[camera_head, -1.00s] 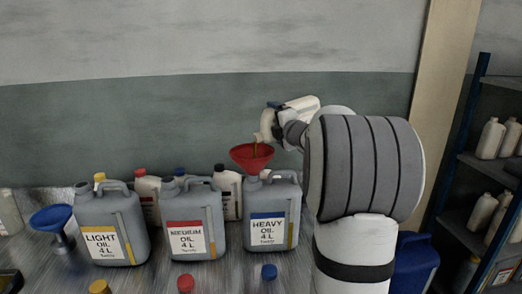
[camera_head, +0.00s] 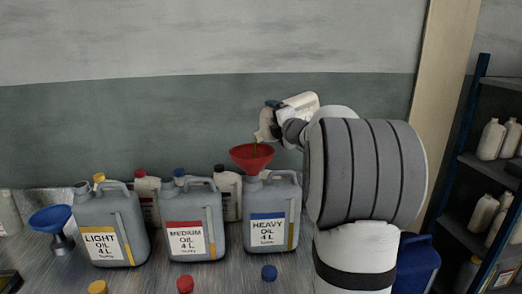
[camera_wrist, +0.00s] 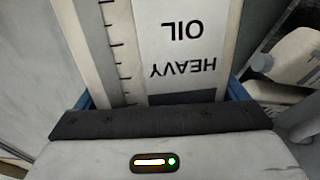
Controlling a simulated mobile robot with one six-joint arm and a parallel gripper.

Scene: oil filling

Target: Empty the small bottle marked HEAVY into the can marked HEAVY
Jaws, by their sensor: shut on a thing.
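My gripper (camera_head: 281,126) is shut on a small white bottle (camera_head: 300,106). In the wrist view the bottle (camera_wrist: 185,75) fills the middle, its label reading HEAVY OIL upside down. The bottle is tipped with its mouth low to the left, above a red funnel (camera_head: 252,157). A thin dark stream of oil (camera_head: 254,150) runs from the mouth into the funnel. The funnel sits upright on the grey can marked HEAVY OIL 4 L (camera_head: 284,200), which has a blue label band. The funnel's lower end is hidden. My arm hides much of the gripper in the head view.
Grey cans marked LIGHT (camera_head: 128,215) and MEDIUM (camera_head: 203,205) stand to the left. Small bottles stand behind them. A blue funnel (camera_head: 50,218) is at far left. A shelf (camera_head: 490,165) with bottles stands right.

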